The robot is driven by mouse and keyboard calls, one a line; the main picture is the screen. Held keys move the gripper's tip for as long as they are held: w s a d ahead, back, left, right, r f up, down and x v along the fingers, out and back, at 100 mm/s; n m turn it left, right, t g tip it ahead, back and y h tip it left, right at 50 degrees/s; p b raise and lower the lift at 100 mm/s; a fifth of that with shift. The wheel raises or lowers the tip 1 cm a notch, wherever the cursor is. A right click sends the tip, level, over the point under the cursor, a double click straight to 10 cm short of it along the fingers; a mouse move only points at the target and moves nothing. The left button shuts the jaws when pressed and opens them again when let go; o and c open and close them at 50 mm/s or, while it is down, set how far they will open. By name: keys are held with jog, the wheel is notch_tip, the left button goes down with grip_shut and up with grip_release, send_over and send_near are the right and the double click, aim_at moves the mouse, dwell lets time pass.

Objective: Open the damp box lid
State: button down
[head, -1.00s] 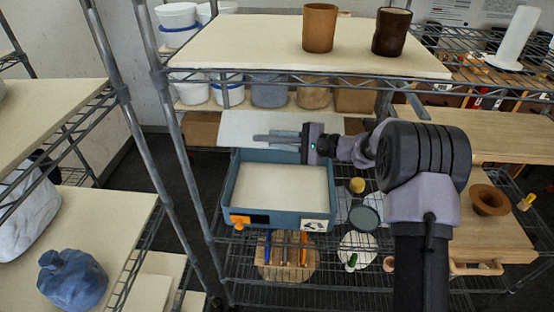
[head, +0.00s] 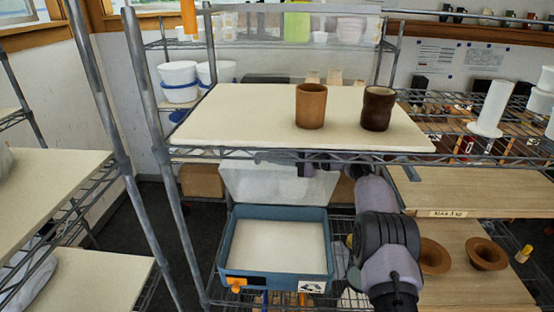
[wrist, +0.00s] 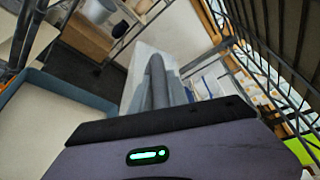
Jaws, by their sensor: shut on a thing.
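The damp box (head: 228,245) is a blue-grey tub with a pale floor and an orange latch on its front. It is uncovered, on the wire rack below the upper board. Its translucent lid (head: 280,186) stands raised along the box's back edge. In the wrist view the box rim (wrist: 72,88) is at the left, and the pale lid (wrist: 138,68) is beside my fingers. My gripper (wrist: 158,72) is shut on the lid. In the head view the gripper is close under the upper shelf and partly hidden by its edge.
The upper board (head: 240,115) overhangs close above my gripper. It carries a brown cup (head: 310,106) and a dark cup (head: 377,109). A rack post (head: 165,170) stands left of the box. Brown bowls (head: 487,254) stand on the wooden shelf at right.

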dwell(0.4)
jog(key=c, duration=1.3)
grip_release()
jog(key=shift+d, duration=0.1)
